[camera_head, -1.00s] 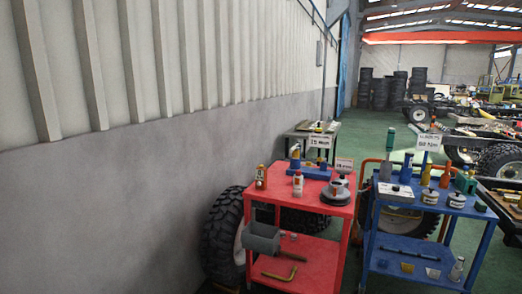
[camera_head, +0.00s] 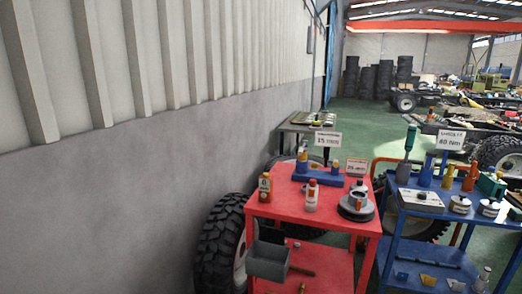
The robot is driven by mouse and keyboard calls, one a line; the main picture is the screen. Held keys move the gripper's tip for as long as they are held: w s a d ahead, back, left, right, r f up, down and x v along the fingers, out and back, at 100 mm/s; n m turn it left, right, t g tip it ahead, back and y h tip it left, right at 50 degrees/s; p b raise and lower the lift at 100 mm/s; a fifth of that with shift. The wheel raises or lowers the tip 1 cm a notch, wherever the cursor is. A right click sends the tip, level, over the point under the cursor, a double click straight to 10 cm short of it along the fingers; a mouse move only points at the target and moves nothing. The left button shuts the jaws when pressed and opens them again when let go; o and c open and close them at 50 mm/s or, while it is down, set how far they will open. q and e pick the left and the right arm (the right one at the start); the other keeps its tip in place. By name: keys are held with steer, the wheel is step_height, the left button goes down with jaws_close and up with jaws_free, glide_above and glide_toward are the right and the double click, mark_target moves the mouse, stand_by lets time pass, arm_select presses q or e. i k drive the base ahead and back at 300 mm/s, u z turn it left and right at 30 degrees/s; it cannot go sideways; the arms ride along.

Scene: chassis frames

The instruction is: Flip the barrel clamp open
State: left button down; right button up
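I cannot tell for certain which item is the barrel clamp. On the red cart (camera_head: 288,212) a grey round fixture (camera_head: 356,207) with a smaller part on top sits at the right side. A blue block fixture (camera_head: 318,176) with upright parts stands at the back of the same cart top. Whether any clamp there is open or shut is too small to tell. Neither of my grippers is in view.
Two bottles, one orange (camera_head: 265,188) and one white and red (camera_head: 312,195), stand on the red cart. A blue cart (camera_head: 410,258) with several tools stands to its right. A tyre (camera_head: 221,243) leans by the grey wall (camera_head: 130,200) on the left.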

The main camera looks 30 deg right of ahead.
mark_target(301, 149)
steer(key=z, duration=0.1)
steer(key=i, duration=0.9)
steer(key=z, duration=0.4)
